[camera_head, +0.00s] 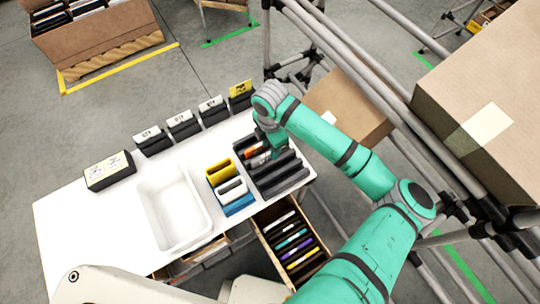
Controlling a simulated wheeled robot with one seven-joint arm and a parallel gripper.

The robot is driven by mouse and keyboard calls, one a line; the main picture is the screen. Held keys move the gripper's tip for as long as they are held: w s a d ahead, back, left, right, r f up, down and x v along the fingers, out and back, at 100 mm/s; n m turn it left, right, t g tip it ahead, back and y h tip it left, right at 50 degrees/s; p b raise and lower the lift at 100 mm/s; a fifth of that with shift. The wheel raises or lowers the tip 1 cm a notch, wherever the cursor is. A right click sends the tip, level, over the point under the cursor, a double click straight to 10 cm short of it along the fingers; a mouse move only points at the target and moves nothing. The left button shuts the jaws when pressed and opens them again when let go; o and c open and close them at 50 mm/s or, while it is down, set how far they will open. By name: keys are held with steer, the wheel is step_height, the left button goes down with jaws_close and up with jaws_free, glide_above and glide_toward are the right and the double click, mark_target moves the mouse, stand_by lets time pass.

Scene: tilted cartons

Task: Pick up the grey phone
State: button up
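My gripper (277,152) points down over the black slotted rack (285,183) at the right end of the white table. It is small and partly hidden by my wrist, so I cannot tell whether its fingers are open or shut. An orange-red item (259,159) and dark items stand in the rack beside it. I cannot single out the grey phone; dark slim shapes in the rack and in the carton below are too small to identify.
A white tray (153,206), yellow holder (219,171) and blue holder (238,206) stand on the table. Black labelled boxes (184,127) line its back edge. A tilted carton (319,262) of slim items sits below. Pipe racking with cartons (483,88) stands right.

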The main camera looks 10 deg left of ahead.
step_height(320, 180, down, 2)
steer(key=shift+f, duration=0.2)
steer(key=shift+c, duration=0.4)
jaws_close()
